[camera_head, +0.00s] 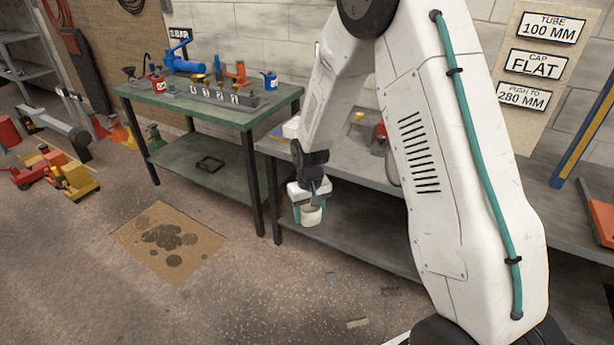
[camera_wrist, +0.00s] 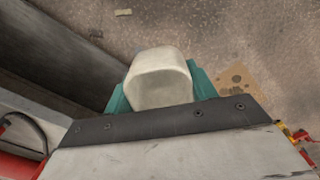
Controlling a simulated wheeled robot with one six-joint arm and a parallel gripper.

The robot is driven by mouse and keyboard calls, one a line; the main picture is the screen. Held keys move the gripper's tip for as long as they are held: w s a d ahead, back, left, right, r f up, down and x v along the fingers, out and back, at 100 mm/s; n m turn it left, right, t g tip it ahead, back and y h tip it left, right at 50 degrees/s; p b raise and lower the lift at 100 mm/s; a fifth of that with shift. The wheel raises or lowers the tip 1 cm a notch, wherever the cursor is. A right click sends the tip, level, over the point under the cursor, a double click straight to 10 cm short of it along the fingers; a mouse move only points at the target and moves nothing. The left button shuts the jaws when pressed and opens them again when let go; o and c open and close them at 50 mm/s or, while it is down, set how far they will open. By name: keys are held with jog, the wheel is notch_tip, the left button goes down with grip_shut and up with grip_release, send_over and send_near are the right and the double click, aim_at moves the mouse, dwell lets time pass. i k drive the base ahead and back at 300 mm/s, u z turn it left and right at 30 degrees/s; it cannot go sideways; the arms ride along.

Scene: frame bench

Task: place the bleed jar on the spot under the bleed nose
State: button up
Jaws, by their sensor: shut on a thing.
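My gripper (camera_head: 307,203) is shut on a pale, whitish jar (camera_head: 311,215), its teal fingers on either side. The jar hangs at the front of the grey bench, below its top and above the floor. In the wrist view the jar (camera_wrist: 160,78) fills the space between the teal fingers, seen from its closed pale side; its other side is hidden. I cannot pick out the bleed nose or the spot under it for certain in either view.
A green bench (camera_head: 213,110) with tools and a numbered block (camera_head: 222,96) stands left of my gripper. The grey bench (camera_head: 345,150) is partly hidden by my arm. Stained cardboard (camera_head: 140,235) lies on the floor, with red and yellow jacks (camera_head: 70,180) farther left.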

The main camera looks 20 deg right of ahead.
aim_at(345, 152)
jog(key=z, duration=0.1)
jog(key=k, duration=0.3)
jog(key=u, duration=1.15)
jog(key=i, duration=1.65)
jog(key=z, duration=0.75)
